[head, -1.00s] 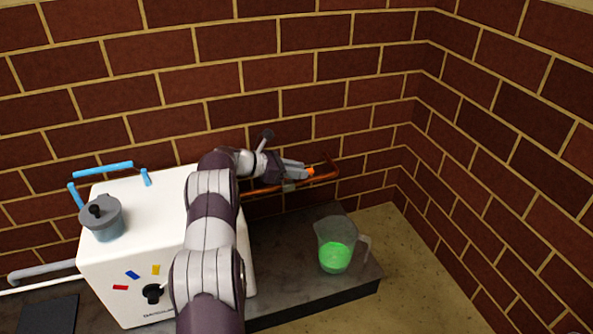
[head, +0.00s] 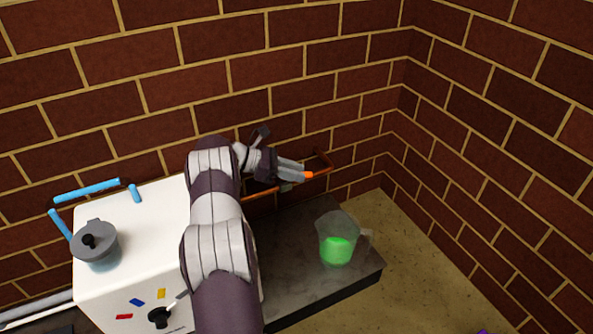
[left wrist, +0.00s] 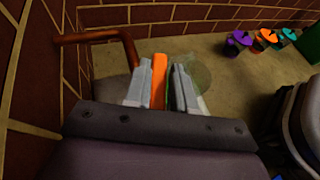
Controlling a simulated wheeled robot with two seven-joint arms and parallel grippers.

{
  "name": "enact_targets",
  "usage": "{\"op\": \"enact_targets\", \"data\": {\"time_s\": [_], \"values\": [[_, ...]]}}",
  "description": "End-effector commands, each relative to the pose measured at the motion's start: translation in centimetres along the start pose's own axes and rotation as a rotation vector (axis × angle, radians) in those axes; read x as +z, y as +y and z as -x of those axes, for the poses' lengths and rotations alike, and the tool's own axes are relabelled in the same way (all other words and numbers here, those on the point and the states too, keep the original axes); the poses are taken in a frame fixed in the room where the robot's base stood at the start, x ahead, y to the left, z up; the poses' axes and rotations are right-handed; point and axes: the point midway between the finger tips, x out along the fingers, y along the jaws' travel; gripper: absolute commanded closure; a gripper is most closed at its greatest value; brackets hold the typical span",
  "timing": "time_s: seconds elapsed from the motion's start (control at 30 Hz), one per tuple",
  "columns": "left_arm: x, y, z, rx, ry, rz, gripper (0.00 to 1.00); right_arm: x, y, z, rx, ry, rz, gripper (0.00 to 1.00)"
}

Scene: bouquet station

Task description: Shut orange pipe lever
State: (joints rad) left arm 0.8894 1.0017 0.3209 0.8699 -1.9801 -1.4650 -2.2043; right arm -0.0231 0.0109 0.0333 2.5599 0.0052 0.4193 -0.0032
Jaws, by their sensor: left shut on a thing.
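An orange lever (head: 309,175) shows as a small tip at the end of my left gripper (head: 298,172), beside a copper-coloured pipe (head: 326,165) along the brick wall. In the left wrist view the orange lever (left wrist: 159,80) lies between the two grey fingers of my left gripper (left wrist: 164,78), which are shut on it. The pipe (left wrist: 95,36) bends down just left of the fingers there. Most of the lever and its joint to the pipe are hidden by the gripper. My right gripper is not in view.
A clear jug with green liquid (head: 336,249) stands on the dark counter (head: 290,285) below the pipe.

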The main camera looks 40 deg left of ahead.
Motion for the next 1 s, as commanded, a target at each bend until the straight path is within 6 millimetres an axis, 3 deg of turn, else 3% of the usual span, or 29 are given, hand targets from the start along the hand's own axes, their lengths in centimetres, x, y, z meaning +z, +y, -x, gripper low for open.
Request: {"op": "enact_targets", "data": {"time_s": [0.07, 0.1, 0.17, 0.43, 0.53, 0.7, 1.0], "values": [[0.0, 0.0, 0.0, 0.0, 0.0, 0.003, 1.0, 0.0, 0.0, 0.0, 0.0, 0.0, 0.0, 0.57], [0.0, 0.0, 0.0, 0.0, 0.0, 0.003, 0.69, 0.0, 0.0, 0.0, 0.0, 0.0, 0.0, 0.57], [0.0, 0.0, 0.0, 0.0, 0.0, 0.003, 0.54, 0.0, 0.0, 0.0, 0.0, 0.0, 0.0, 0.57], [0.1, 0.0, 0.0, 0.0, 0.0, 0.002, 0.54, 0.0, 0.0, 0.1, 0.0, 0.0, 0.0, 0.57], [1.0, 0.0, 0.4, 0.0, 0.0, 0.002, 0.54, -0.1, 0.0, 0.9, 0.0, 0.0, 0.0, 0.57], [5.2, 0.0, 2.2, 0.0, 0.0, 0.001, 0.54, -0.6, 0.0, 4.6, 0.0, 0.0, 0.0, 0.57], [11.8, -4.4, -2.8, -0.004, 0.0, 0.002, 0.54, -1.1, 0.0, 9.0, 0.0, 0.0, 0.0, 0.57]]}}
